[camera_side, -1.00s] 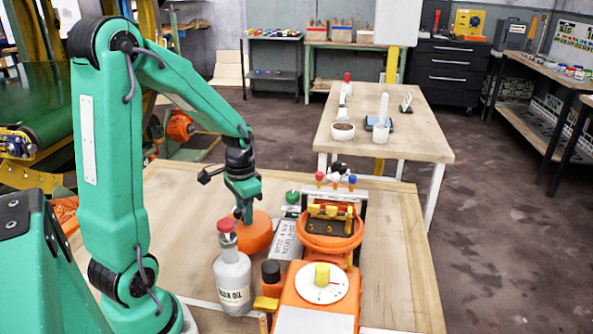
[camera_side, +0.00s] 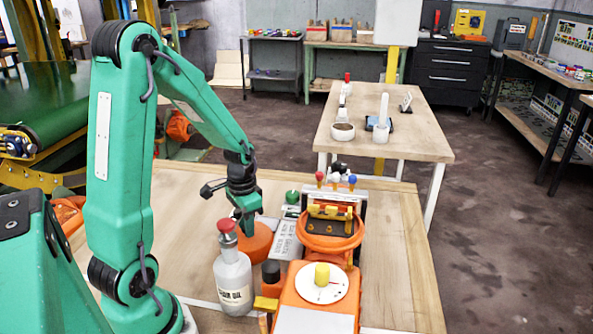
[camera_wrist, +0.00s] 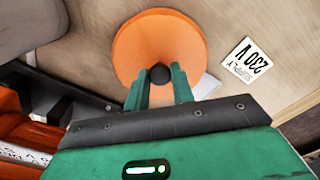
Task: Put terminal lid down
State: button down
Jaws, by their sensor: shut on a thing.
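The terminal lid looks like a round orange disc (camera_side: 262,238) with a black knob (camera_wrist: 159,73) at its middle. In the side view it is at the table's middle, partly behind the grey bottle. In the wrist view its orange face (camera_wrist: 160,38) shows flat ahead of the fingers. My gripper (camera_side: 246,227) is above the disc, and its fingers (camera_wrist: 160,88) are shut on the knob. I cannot tell whether the disc's underside touches the table.
A grey bottle with a red cap (camera_side: 233,275) stands close in front of the disc. The orange inverter unit (camera_side: 318,285) is to its right, with a grey plate (camera_side: 287,238) between. A "230 V" label (camera_wrist: 248,61) lies on the wooden table.

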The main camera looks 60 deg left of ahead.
jog(key=c, duration=1.2)
grip_release()
jog(key=shift+r, duration=0.1)
notch_tip(320, 180, up, 12)
jog(key=shift+r, duration=0.1)
jog(key=shift+d, duration=0.1)
jog(key=shift+s+d+r+t, duration=0.95)
jog(key=shift+s+d+r, duration=0.2)
jog(key=shift+d, duration=1.4)
jog(key=shift+s+d+r+t, duration=0.9)
jog(key=shift+s+d+r, duration=0.25)
jog(key=shift+d, duration=1.45)
jog(key=shift+s+d+r+t, duration=1)
jog(key=shift+d+r, duration=0.2)
jog(key=shift+d, duration=1.35)
